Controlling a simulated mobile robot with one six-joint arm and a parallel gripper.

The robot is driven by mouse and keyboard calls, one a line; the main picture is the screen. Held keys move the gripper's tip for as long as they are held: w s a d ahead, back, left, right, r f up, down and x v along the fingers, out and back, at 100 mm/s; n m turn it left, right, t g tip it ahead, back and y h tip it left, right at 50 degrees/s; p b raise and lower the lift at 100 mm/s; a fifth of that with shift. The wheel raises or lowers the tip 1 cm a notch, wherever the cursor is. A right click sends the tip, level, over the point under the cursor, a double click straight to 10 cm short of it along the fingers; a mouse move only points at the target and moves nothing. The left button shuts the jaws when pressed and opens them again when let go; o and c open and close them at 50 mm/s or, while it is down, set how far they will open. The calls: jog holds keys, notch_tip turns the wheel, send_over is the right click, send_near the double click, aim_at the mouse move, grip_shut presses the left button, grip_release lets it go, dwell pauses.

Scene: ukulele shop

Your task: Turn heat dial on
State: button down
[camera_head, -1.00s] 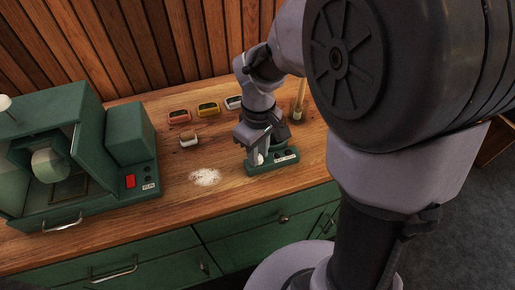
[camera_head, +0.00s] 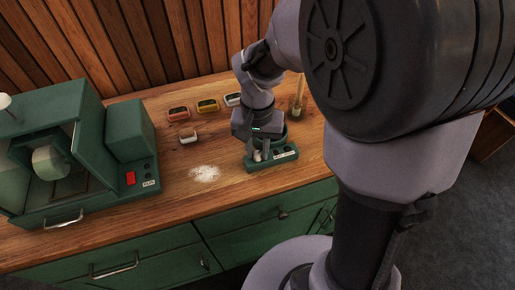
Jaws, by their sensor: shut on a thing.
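A small green unit (camera_head: 272,161) with a pale label and small dark controls along its front stands near the counter's front edge. My gripper (camera_head: 259,155) reaches down over its left end. Its fingers are shut on a small pale knob (camera_head: 258,156), which appears to be the heat dial. The fingers hide part of the knob, and its pointer or setting is too small to read. A round dark green part of the unit shows behind my gripper.
A large green machine (camera_head: 127,130) with a red switch (camera_head: 130,178) stands at left. Several small coloured containers (camera_head: 207,105) sit behind. White powder (camera_head: 204,173) lies on the wooden counter left of the unit. A jar with sticks (camera_head: 297,106) stands behind right.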

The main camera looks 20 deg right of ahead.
aim_at(257, 153)
jog(key=m, duration=0.5)
jog(key=shift+m+b, duration=0.3)
dwell(0.4)
jog(key=c, duration=1.2)
grip_release()
notch_tip(257, 153, up, 18)
jog(key=p, duration=0.7)
jog(key=shift+f+p, duration=0.25)
jog(key=shift+p, duration=0.1)
